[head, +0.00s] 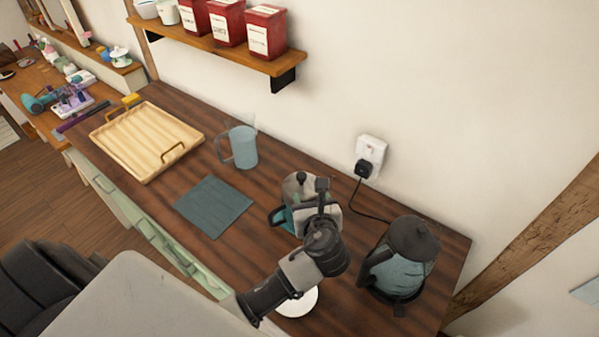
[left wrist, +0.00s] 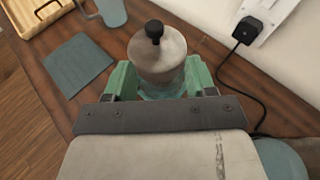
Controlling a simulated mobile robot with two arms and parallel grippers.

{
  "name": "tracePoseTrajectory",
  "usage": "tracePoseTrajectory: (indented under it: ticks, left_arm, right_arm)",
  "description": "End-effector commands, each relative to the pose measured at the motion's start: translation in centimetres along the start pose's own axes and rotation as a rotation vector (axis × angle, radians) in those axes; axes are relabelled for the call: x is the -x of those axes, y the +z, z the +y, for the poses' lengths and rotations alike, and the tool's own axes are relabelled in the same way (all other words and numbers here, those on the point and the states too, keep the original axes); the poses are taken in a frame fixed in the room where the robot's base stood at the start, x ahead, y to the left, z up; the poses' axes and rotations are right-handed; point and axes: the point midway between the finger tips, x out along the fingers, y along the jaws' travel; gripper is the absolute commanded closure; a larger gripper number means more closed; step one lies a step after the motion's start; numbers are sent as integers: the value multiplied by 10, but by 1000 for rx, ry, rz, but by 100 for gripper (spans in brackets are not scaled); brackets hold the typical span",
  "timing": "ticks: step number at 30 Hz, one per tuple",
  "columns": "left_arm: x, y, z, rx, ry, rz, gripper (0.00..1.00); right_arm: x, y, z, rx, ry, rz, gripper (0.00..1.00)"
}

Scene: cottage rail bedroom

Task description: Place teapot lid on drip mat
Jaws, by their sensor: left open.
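The teapot lid (head: 297,186), pale metallic with a black knob, sits on top of a teal-glass pot; it also shows in the left wrist view (left wrist: 158,52). The pot's lower part is mostly hidden by my gripper. My left gripper (left wrist: 157,82) is open, with one green finger on each side of the lid and pot; I cannot tell whether they touch. In the head view my left gripper (head: 303,208) is partly hidden by its own wrist. The drip mat (head: 213,206), a flat dark-teal square, lies bare to the left; it also shows in the left wrist view (left wrist: 77,64).
A kettle (head: 406,262) stands to the right, near a wall plug (head: 364,168) with a black cord. A wooden tray (head: 145,140) lies farther left. A white round dish (head: 298,303) sits partly under my arm.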

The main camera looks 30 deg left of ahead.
Motion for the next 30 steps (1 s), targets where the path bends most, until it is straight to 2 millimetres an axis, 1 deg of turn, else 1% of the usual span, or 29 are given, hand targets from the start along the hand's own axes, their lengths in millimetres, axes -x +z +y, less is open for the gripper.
tracePoseTrajectory:
  ticks: [1,3,5,8,10,12,15,17,19,23,24,27,30]
  left_arm:
    - [-1,2,-2,-30,0,-15,44]
    - [-7,5,-3,-49,2,-25,44]
    - [-15,6,-3,-55,3,-27,44]
    - [-32,7,-2,-53,4,-26,44]
    - [-42,6,-2,-53,3,-26,44]
    - [-50,6,-3,-51,1,-26,44]
    - [-57,6,-2,-49,1,-24,44]
    - [-60,7,-1,-49,1,-24,44]
    - [-68,10,1,-50,3,-24,44]
    - [-87,12,6,-50,2,-23,44]
    - [-93,10,6,-49,2,-23,44]
    - [-103,10,5,-47,1,-24,44]
    - [-108,9,5,-47,0,-23,44]
  right_arm:
    - [0,-8,-2,-1,-2,12,64]
    - [2,-17,-3,-1,-4,24,64]
    - [4,-19,-3,-1,-4,26,64]
    - [8,-9,-1,1,-2,12,64]
    - [11,6,1,3,1,-9,64]
    - [13,19,3,4,4,-30,64]
    - [14,27,6,4,7,-43,64]
    - [16,25,6,4,8,-41,64]
    - [22,19,7,3,8,-33,64]
    - [32,1,7,2,9,-6,64]
    - [31,-2,7,1,8,0,64]
    - [32,-5,3,-2,4,5,64]
    - [32,-4,-2,-4,-2,3,64]
